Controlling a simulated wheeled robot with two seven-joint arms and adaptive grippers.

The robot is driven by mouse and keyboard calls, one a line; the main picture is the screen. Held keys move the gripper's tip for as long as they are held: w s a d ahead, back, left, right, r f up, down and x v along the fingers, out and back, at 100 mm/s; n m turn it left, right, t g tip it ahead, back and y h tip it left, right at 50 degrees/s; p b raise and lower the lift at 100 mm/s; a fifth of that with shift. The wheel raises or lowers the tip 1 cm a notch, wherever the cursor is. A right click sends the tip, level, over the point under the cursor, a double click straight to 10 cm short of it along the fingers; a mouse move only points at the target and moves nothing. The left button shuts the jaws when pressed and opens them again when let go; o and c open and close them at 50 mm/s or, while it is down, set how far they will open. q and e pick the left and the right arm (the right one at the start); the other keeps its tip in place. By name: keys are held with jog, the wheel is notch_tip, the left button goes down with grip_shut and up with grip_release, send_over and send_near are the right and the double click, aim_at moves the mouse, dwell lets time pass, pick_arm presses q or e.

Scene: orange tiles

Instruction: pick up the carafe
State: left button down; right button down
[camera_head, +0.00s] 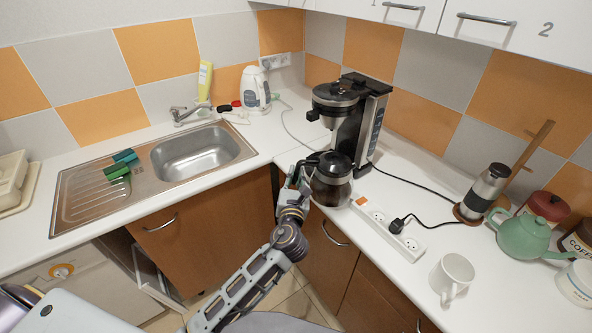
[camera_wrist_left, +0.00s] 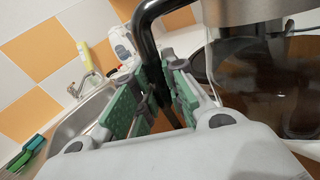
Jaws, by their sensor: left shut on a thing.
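The carafe (camera_head: 331,180) is a glass pot with dark contents, a black lid and a black handle. It is at the counter's front edge, in front of the coffee machine; I cannot tell whether it touches the counter. My left gripper (camera_head: 294,178) is at its left side, shut on its handle. In the left wrist view the green-padded fingers (camera_wrist_left: 158,97) are around the black handle, and the carafe's glass body (camera_wrist_left: 262,85) with a metal band is at the right. My right gripper does not show.
The coffee machine (camera_head: 350,115) stands behind the carafe. A power strip (camera_head: 388,228) with a plugged cable lies to the right, near a white mug (camera_head: 452,277) and a green teapot (camera_head: 524,236). The sink (camera_head: 195,151) is at the left. A white kettle (camera_head: 255,91) stands in the corner.

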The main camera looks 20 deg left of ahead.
pick_arm(q)
jog(key=shift+v, duration=1.3)
jog(key=shift+r, duration=0.1)
